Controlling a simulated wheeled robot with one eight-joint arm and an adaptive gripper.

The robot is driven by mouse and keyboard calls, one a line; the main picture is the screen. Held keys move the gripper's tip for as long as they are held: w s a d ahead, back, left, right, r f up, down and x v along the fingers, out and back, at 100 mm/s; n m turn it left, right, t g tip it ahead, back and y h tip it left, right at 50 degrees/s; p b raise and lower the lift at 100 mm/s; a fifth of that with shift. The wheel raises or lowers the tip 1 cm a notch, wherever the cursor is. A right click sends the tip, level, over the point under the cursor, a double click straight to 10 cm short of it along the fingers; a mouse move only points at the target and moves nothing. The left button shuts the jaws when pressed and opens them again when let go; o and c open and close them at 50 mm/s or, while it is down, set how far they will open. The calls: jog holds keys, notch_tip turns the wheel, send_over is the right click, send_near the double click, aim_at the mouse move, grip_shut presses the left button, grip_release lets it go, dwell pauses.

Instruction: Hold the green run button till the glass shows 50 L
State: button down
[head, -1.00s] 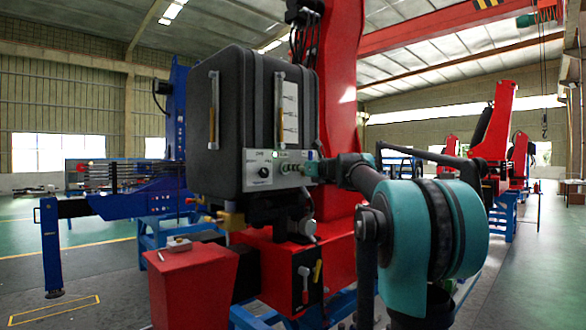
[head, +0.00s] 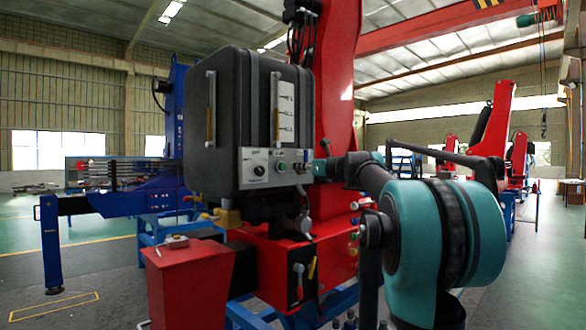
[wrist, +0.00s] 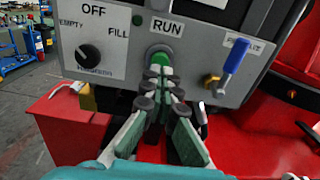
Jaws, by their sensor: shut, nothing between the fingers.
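The green run button (wrist: 160,51) sits under the RUN label on the grey panel (wrist: 120,75). My gripper (wrist: 158,74) is shut and empty, its tips just below and in front of the button in the wrist view. I cannot tell whether they touch it. In the head view my gripper (head: 316,171) is at the panel's right end, near the small green button (head: 282,167). The black tank (head: 245,110) carries a sight glass (head: 276,105) with amber liquid in its lower part beside a white scale (head: 286,112). The scale figures are too small to read.
A black selector knob (wrist: 88,55) is left of the button, and a blue-handled valve (wrist: 235,57) is right of it. A red box (head: 188,285) stands below left, and the red crane column (head: 335,90) rises behind. Open floor lies at far left.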

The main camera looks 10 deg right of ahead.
jog(key=v, duration=0.8)
jog(key=shift+d, duration=0.2)
jog(key=shift+s, duration=0.1)
dwell(0.3)
